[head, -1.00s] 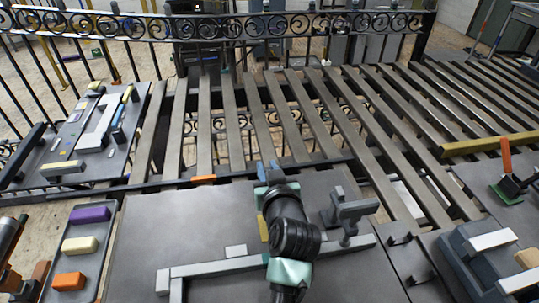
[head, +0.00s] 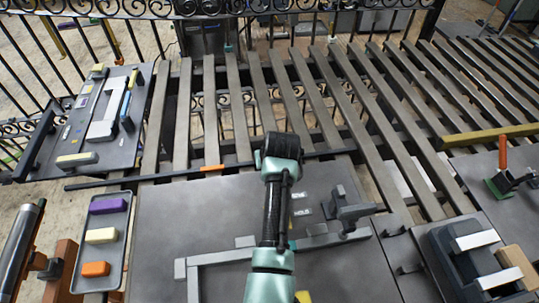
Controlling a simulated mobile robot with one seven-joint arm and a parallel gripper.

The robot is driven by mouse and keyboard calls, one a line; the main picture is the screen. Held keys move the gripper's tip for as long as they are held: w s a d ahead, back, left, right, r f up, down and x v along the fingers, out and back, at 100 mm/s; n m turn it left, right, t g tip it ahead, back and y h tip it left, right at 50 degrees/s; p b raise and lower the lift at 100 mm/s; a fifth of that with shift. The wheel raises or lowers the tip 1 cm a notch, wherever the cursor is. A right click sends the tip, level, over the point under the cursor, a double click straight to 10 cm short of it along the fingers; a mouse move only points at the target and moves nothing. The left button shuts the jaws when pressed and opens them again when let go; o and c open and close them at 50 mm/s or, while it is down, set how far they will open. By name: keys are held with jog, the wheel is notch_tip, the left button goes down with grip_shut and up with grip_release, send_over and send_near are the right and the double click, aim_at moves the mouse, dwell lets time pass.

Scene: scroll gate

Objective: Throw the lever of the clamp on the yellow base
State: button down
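No clamp on a yellow base can be made out clearly. A small yellow patch (head: 303,297) shows at the bottom edge beside my arm, and I cannot tell what it belongs to. A clamp with an upright orange lever (head: 503,152) stands at the right on a green base (head: 497,188). My arm rises from the bottom middle over the grey bench plate (head: 170,215) and covers part of it. My gripper does not show, so its opening and anything in it are hidden.
A dark grey fixture (head: 350,212) stands right of my arm, near a light grey angled rail (head: 215,257). A tray (head: 122,250) with purple, cream and orange blocks is at the left. A blue-grey fixture (head: 440,250) stands at lower right. Slats and a scroll railing (head: 215,8) lie behind.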

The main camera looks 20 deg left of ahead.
dwell(0.5)
jog(key=c, duration=0.8)
grip_release()
jog(key=shift+w+a+f, duration=0.1)
jog(key=shift+f, duration=0.05)
jog(key=shift+o, duration=0.2)
jog(key=v, duration=1.3)
jog(key=shift+w, duration=0.15)
